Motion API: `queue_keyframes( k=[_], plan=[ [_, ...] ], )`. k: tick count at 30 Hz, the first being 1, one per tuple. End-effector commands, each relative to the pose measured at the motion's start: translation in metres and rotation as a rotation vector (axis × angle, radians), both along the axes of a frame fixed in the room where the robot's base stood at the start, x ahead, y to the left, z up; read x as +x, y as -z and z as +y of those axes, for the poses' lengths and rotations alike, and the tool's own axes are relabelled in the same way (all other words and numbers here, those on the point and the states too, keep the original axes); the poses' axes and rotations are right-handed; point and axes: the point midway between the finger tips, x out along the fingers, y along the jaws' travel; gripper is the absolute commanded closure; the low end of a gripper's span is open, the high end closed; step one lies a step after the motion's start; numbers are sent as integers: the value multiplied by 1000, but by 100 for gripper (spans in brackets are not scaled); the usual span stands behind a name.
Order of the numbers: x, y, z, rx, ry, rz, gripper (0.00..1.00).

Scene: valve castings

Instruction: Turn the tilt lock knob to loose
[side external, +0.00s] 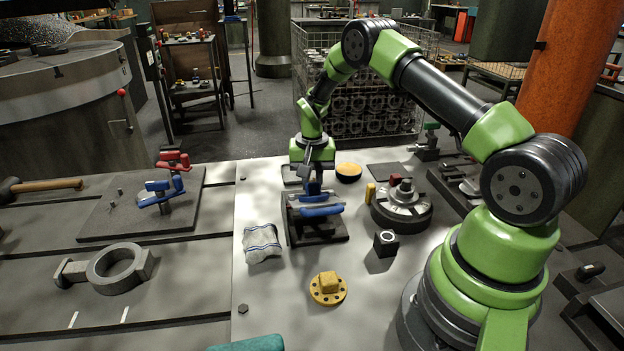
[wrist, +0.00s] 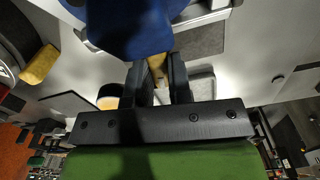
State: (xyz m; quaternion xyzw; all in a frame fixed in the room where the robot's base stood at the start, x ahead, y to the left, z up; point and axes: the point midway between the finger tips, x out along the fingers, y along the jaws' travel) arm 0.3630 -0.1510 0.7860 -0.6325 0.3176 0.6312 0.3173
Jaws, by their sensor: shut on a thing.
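A small fixture (side external: 318,230) with a dark base and blue parts (side external: 321,211) stands in the middle of the grey table in the side view. My gripper (side external: 313,187) points down at its upper part. In the wrist view, the black fingers of my gripper (wrist: 156,82) are closed on a brass-coloured piece (wrist: 157,66), seemingly the tilt lock knob. A large blue part (wrist: 128,28) of the fixture lies just beyond the fingertips and hides some of the piece. The knob's turn position cannot be read.
A round indexing table (side external: 402,212) and a black block (side external: 386,243) stand to the right. A striped cloth (side external: 262,244) lies at the left, a yellow flange (side external: 328,289) in front. A bowl (side external: 348,172) and a yellow block (side external: 370,193) are close by.

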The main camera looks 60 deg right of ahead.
Motion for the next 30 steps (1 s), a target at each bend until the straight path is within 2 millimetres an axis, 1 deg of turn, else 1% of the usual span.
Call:
queue_keyframes(
  k=[30],
  plan=[
    [-1,0,1,6,-957,5,100]
  ],
)
